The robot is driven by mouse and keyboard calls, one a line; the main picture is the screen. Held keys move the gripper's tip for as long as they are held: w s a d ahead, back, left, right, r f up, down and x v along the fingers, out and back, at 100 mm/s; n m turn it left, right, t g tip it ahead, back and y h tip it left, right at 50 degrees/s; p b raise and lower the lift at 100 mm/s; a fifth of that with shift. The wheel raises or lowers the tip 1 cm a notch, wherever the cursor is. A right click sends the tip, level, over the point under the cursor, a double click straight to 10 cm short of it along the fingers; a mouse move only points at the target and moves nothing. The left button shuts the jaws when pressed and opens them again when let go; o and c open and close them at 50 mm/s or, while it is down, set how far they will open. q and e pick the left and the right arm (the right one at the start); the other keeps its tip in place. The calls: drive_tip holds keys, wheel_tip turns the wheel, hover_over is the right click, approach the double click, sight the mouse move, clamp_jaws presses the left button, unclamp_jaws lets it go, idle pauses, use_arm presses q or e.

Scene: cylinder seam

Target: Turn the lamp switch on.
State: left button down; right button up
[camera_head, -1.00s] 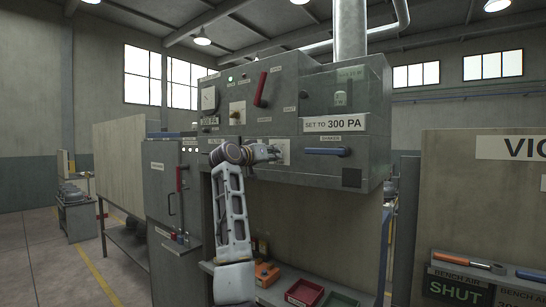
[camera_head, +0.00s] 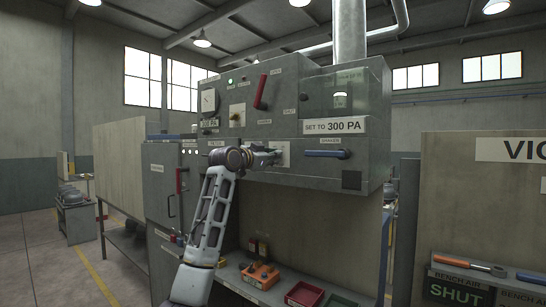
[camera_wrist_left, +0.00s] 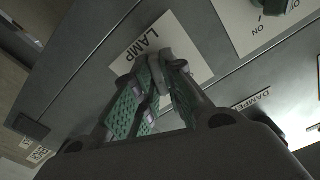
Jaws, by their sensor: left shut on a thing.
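The lamp switch's pale plate (camera_wrist_left: 176,42), marked LAMP, is on the grey cabinet front in the left wrist view. My left gripper (camera_wrist_left: 172,68) is shut on the grey switch lever (camera_wrist_left: 172,57), which its fingers partly hide. In the head view my left gripper (camera_head: 274,157) reaches the cabinet from the left, in front of the lamp plate (camera_head: 284,148). The lever's exact position is hard to read there. My right gripper is not in view.
The cabinet (camera_head: 250,130) carries a red lever (camera_head: 261,91) above and a blue damper handle (camera_head: 327,154) to the right. A wooden panel (camera_head: 480,200) stands at right.

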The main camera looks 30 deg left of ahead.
use_arm(q)
drive_tip(key=shift+m, duration=0.7)
drive_tip(key=c, duration=1.5)
unclamp_jaws()
drive_tip(key=s, duration=1.2)
drive_tip(key=shift+a, duration=0.45)
drive_tip(key=shift+f, duration=0.15)
